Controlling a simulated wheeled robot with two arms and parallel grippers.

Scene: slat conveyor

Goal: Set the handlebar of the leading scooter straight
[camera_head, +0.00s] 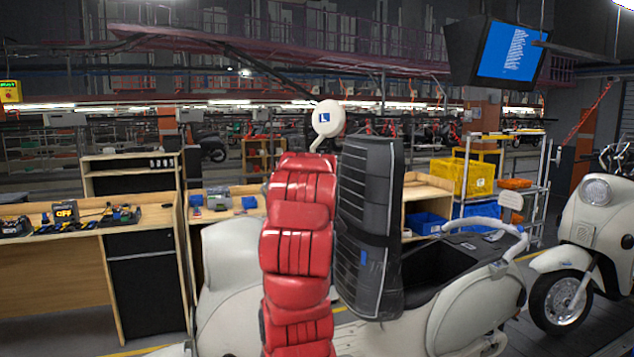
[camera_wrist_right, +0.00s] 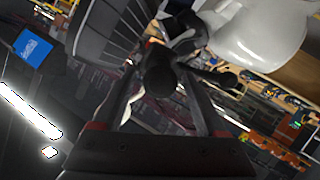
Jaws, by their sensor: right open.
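The leading scooter (camera_head: 230,268) is cream white and faces left, with its black ribbed seat (camera_head: 372,225) raised upright and its storage well open. That arm hides most of the handlebar and the gripper in the head view, so the bar's angle cannot be told. In the right wrist view my right gripper (camera_wrist_right: 160,68) is open, its fingers on either side of a dark round end (camera_wrist_right: 159,82), seemingly a handlebar grip. Contact cannot be told. My left gripper is not in view.
A second white scooter (camera_head: 585,240) stands behind at the right. A workbench (camera_head: 60,235) with tools is at the left, beyond the line. A shelf rack with a yellow crate (camera_head: 463,177) stands behind the seat. A monitor (camera_head: 510,55) hangs overhead.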

